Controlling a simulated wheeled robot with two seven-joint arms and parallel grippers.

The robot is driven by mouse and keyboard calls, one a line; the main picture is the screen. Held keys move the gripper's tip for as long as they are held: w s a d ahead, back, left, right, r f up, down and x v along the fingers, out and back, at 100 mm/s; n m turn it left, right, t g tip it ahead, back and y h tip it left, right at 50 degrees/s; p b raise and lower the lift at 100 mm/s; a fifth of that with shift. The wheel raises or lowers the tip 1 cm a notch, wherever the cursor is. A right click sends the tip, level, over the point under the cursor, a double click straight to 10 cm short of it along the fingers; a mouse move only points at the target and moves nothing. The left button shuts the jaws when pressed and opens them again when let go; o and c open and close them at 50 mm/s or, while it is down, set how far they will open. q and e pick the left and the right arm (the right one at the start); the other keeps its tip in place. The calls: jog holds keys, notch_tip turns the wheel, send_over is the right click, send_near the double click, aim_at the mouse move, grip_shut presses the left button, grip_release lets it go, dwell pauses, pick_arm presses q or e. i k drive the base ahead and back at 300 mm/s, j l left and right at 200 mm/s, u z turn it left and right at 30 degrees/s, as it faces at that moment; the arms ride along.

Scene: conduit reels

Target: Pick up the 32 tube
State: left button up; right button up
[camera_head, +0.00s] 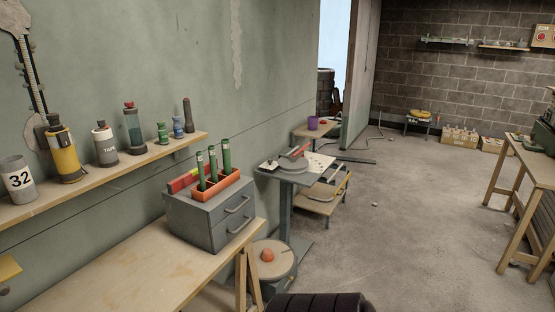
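The 32 tube (18,179) is a grey cylinder with a white label reading "32". It stands upright at the left end of the wooden wall shelf (112,173), near the left picture edge. Neither of my grippers shows in the head view. A dark ribbed shape at the bottom edge may be part of my own body.
On the shelf beside the tube stand a yellow canister (63,152), a "TAPE" can (105,145) and several smaller bottles. Below is a wooden bench (130,275) with a grey drawer box (212,217). Its left part is bare. Open floor (400,225) lies to the right.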

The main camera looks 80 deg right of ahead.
aim_at(224, 143)
jog(key=z, duration=2.05)
jog(key=i+l+u, duration=0.1)
jog(key=u, duration=0.3)
jog(key=i+l+u, duration=0.1)
jog(key=u, duration=0.35)
jog(key=l+u, duration=0.2)
jog(key=u, duration=0.2)
jog(key=i+l+u, duration=0.2)
jog(key=l+u, duration=0.2)
jog(key=l, duration=0.95)
jog(key=l+u, duration=0.4)
jog(key=l, duration=0.95)
